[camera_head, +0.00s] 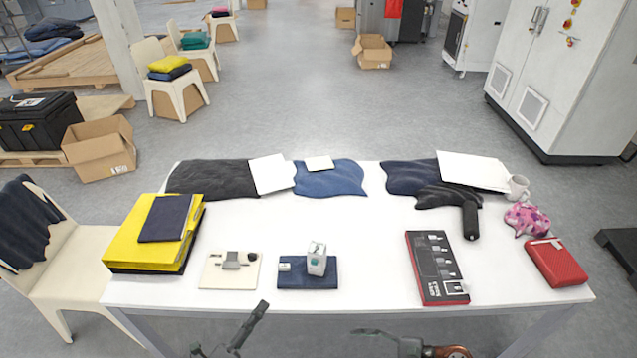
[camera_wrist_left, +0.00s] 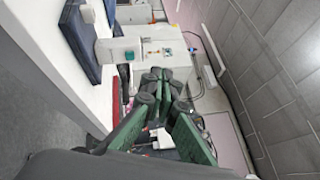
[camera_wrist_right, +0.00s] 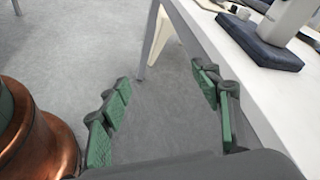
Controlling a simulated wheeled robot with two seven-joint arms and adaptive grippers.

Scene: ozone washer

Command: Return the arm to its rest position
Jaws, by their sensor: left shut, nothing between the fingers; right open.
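My left gripper (camera_head: 258,312) is in front of the table's near edge in the head view, below the white pad and navy mat. In the left wrist view its green-padded fingers (camera_wrist_left: 165,85) meet at the tips with nothing between them. My right gripper (camera_head: 372,333) shows only partly at the bottom edge of the head view. In the right wrist view its fingers (camera_wrist_right: 163,82) are spread wide and empty, over the floor beside the table edge. Both grippers are apart from the objects on the table. Most of both arms is out of view.
The white table (camera_head: 370,270) lies just ahead. Near its front are a white pad (camera_head: 215,278), a navy mat (camera_head: 300,283) bearing a small white device (camera_head: 317,262), a black-and-red panel (camera_head: 425,275) and a red case (camera_head: 556,262). A cream chair (camera_head: 85,250) stands left.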

